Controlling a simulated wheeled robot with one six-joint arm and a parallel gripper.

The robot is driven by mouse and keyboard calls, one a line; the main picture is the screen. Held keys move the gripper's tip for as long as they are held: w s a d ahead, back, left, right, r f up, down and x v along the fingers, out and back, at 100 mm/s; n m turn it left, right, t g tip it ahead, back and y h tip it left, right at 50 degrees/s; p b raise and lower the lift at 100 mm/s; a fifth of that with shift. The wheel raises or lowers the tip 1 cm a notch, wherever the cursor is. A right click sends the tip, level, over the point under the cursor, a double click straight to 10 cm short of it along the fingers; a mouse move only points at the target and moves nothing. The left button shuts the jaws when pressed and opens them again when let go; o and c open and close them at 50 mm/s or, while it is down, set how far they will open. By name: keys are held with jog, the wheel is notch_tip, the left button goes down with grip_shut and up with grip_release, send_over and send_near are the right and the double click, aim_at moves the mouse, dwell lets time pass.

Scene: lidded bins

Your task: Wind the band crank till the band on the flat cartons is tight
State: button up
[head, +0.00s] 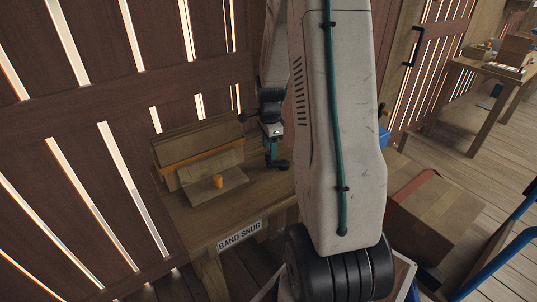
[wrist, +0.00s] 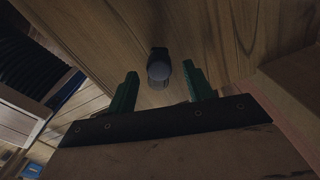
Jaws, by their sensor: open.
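The flat cartons (head: 198,143) stand on a wooden bench (head: 243,203) in the head view, with an orange band (head: 203,156) around them. The band looks straight; its tension I cannot tell. My gripper (head: 271,150) points down at the bench to the right of the cartons. In the wrist view its two green fingers (wrist: 160,72) are apart. A dark round knob (wrist: 158,70), which looks like the crank handle, shows between the fingertips. In the head view a dark knob (head: 283,165) shows by the fingertips. The rest of the crank is hidden.
A label reading "BAND SNUG" (head: 239,235) is on the bench front. A slatted wall (head: 110,150) rises behind. A cardboard box (head: 435,215) is at right, with blue rails (head: 503,255) near it.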

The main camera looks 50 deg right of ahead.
jog(key=shift+r, duration=2)
